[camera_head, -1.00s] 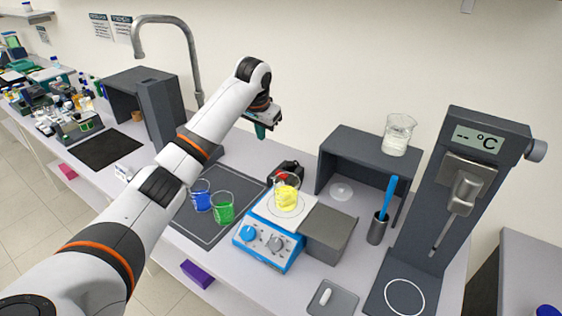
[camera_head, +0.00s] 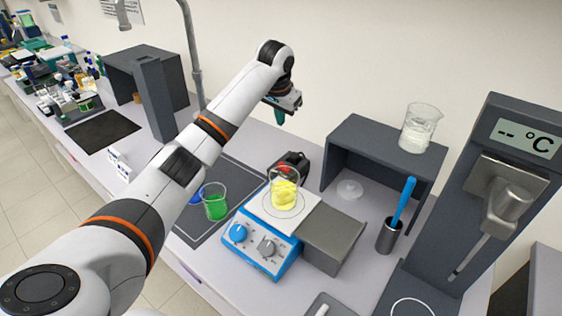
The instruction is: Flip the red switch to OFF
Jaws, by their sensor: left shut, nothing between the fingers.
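The red switch (camera_head: 285,171) is on a small black box (camera_head: 294,160) behind the hotplate stirrer (camera_head: 264,244). The beaker of yellow liquid (camera_head: 285,190) on the stirrer's white plate partly hides it, and I cannot tell the switch's position. My left gripper (camera_head: 280,117) is above and behind the black box, near the wall. Its teal fingertips point down, shut and empty, apart from the switch. My right gripper is not in view.
Beakers of green liquid (camera_head: 215,203) and blue liquid (camera_head: 196,193) stand on a dark mat left of the stirrer. A dark shelf (camera_head: 375,138) with a beaker (camera_head: 420,128) on top stands to the right. A temperature stand (camera_head: 470,220) is further right.

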